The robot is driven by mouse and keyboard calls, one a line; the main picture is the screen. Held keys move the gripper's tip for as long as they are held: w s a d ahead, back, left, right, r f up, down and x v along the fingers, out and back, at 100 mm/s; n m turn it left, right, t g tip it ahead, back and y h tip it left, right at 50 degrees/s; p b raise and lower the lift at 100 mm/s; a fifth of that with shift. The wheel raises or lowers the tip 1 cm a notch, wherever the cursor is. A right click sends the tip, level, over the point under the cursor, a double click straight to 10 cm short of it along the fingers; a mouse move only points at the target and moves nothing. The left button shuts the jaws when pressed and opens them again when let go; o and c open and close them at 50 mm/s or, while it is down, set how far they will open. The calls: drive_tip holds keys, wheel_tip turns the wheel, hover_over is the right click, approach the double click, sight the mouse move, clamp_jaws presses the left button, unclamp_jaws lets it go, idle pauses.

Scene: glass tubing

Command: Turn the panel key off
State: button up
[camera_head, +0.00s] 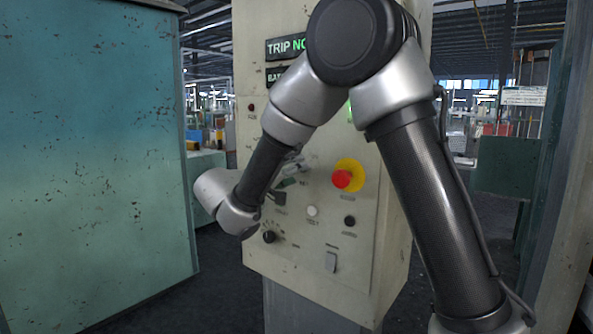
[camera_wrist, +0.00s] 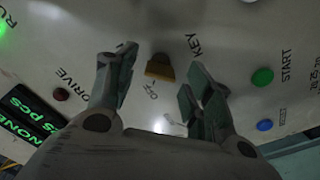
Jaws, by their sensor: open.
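The panel key (camera_wrist: 160,68) shows in the wrist view as a small brass-yellow piece with a dark top, between the KEY label and an OFF label. My gripper (camera_wrist: 162,76) is open, with a finger on either side of the key. I see gaps between the fingers and the key, so it is not gripped. How far the fingertips are from the panel is unclear. In the head view, my gripper (camera_head: 290,172) is at the panel (camera_head: 330,255), partly behind my arm, and the key cannot be made out there.
A red emergency button on a yellow disc (camera_head: 347,176) sits right of my gripper. A black selector knob (camera_head: 269,237) is lower on the panel. A green START button (camera_wrist: 262,77) and a blue button (camera_wrist: 265,125) lie near the right finger. A teal cabinet (camera_head: 95,150) stands left.

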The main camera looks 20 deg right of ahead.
drive_tip(key=shift+x, duration=0.95)
drive_tip(key=c, duration=1.1)
drive_tip(key=shift+n, duration=0.4)
drive_tip(key=n, duration=0.3)
drive_tip(key=shift+r+n, duration=0.1)
drive_tip(key=shift+n, duration=0.3)
drive_tip(key=n, duration=0.4)
drive_tip(key=shift+n, duration=0.3)
drive_tip(key=n, duration=0.8)
